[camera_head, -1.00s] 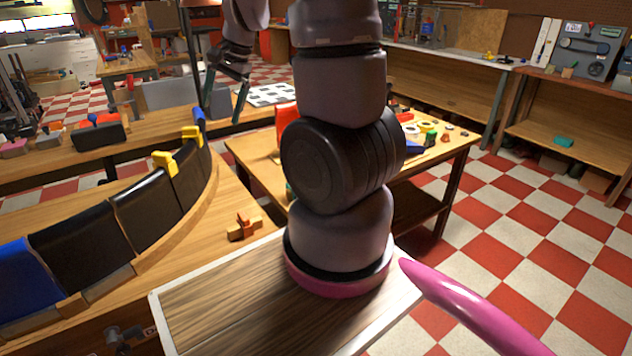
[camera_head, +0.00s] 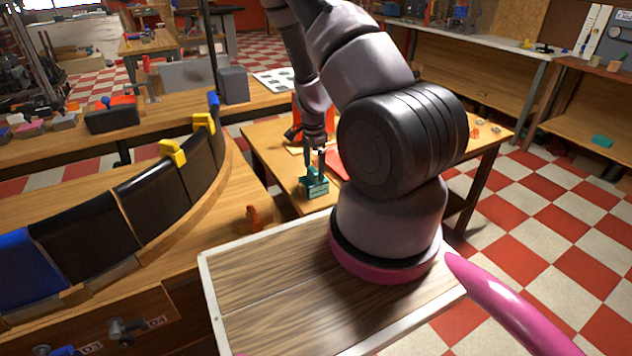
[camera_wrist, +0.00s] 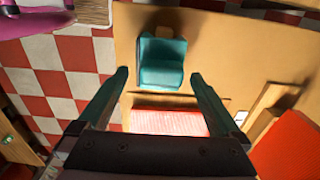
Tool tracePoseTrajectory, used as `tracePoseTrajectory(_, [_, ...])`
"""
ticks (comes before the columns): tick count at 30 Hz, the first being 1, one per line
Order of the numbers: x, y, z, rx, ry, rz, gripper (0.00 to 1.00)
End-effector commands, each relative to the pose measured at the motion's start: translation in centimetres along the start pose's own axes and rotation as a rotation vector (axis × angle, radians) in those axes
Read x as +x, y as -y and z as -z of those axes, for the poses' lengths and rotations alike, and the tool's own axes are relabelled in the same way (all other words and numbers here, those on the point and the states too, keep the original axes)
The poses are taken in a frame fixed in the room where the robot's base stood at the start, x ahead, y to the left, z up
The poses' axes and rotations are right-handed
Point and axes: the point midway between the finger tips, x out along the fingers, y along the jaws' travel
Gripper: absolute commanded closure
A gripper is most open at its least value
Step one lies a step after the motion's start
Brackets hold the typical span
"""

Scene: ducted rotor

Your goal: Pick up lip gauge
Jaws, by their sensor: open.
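A teal stepped block (camera_head: 316,189), which I take to be the lip gauge, sits on the small wooden table near its front-left edge. In the wrist view the teal block (camera_wrist: 162,62) lies ahead of my fingertips, roughly centred between them, with a raised back and side. My gripper (camera_head: 314,168) is open and empty, pointing down just above the block. In the wrist view my gripper (camera_wrist: 159,75) has its two dark-teal fingers apart on either side of the block's line. I cannot tell the exact height gap.
The small wooden table (camera_head: 262,150) also bears a red block (camera_head: 336,163) close by on the right and a red upright piece behind. A curved duct wall of black panels (camera_head: 153,203) with yellow clips (camera_head: 173,153) stands on the left bench. Checkered floor (camera_head: 560,235) is clear at right.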

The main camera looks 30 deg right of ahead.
Motion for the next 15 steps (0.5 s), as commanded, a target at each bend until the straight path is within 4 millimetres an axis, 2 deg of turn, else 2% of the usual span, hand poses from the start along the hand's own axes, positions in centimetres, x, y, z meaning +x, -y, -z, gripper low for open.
tracePoseTrajectory(7, [2.1, -0.1, 0.1, 0.002, 0.001, -0.002, 0.00])
tracePoseTrajectory(15, [6.0, -0.1, 0.2, 0.001, 0.001, -0.001, 0.00])
